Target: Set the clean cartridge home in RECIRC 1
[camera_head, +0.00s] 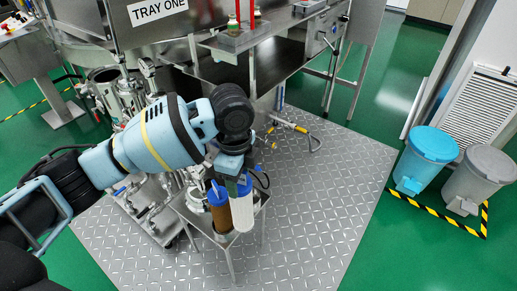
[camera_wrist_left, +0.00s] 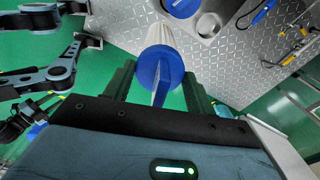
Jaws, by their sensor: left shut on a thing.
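The clean cartridge (camera_head: 243,208) is white with a blue cap and hangs upright under my left gripper (camera_head: 232,165). In the left wrist view, its blue cap (camera_wrist_left: 158,68) and raised tab sit between the dark fingers of my left gripper (camera_wrist_left: 158,92), shut on it. A brown cartridge (camera_head: 220,212) with a blue cap stands close beside it at the small steel stand (camera_head: 197,217). I cannot tell whether the white cartridge touches the stand. No RECIRC 1 label is readable. An open-topped steel housing (camera_head: 104,75) stands at the left. My right gripper is not in view.
Steel piping and valves (camera_head: 140,205) lie left of the stand, partly behind my arm. The washer bench (camera_head: 270,40) is behind. A yellow-handled hose (camera_head: 292,127) lies on the tread-plate floor (camera_head: 325,190), which is clear to the right. Blue (camera_head: 428,158) and grey (camera_head: 481,178) bins stand farther right.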

